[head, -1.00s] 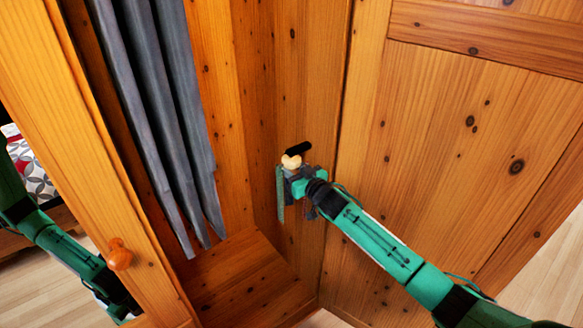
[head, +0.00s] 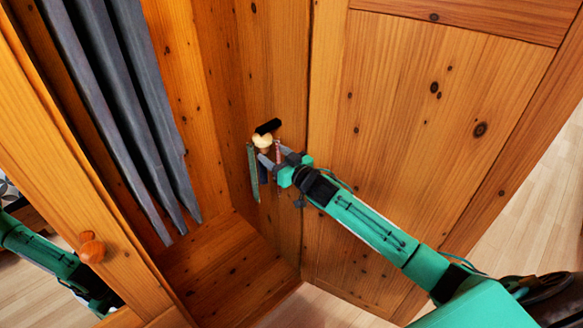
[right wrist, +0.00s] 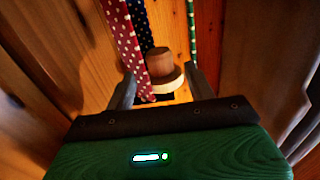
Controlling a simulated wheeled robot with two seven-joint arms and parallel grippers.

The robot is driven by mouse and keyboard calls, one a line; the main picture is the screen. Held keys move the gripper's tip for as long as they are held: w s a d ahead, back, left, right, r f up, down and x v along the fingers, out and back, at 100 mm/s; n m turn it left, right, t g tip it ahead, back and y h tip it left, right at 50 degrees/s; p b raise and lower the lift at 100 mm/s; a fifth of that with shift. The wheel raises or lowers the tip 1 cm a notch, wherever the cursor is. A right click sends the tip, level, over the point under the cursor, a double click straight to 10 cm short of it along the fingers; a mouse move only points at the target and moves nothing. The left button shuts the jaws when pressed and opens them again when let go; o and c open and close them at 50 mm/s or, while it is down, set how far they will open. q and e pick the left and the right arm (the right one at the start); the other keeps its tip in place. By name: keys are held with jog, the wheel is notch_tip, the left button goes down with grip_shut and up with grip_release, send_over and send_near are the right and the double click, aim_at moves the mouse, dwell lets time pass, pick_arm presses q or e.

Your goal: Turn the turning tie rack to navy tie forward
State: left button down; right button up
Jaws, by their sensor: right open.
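The tie rack (head: 262,140) is inside the wardrobe, with a pale round piece and a dark bar on top. In the right wrist view its brown knob (right wrist: 160,66) shows above a cream disc. A red tie with white dots (right wrist: 122,38) hangs nearest, in front of the left finger. The navy tie with white dots (right wrist: 141,22) is just behind it, and a green tie (right wrist: 192,28) hangs to the right. My right gripper (right wrist: 163,90) is open, its fingers either side of the disc; contact is unclear. My left gripper (head: 104,302) is mostly hidden behind the wardrobe's left front.
Long grey-blue garments (head: 125,110) hang at the left inside the wardrobe. A wooden door panel (head: 400,150) stands close on the right, along my right arm. A round door knob (head: 91,248) is at the lower left. Light plank floor (head: 535,210) shows at the right.

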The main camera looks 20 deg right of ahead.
pick_arm(q)
jog(key=shift+w+d+r, duration=0.1)
jog(key=shift+w+r, duration=0.15)
jog(key=shift+r, duration=0.3)
pick_arm(e)
jog(key=v, duration=0.8)
pick_arm(q)
jog(key=shift+s+f, duration=0.1)
pick_arm(e)
jog(key=shift+s, duration=0.1)
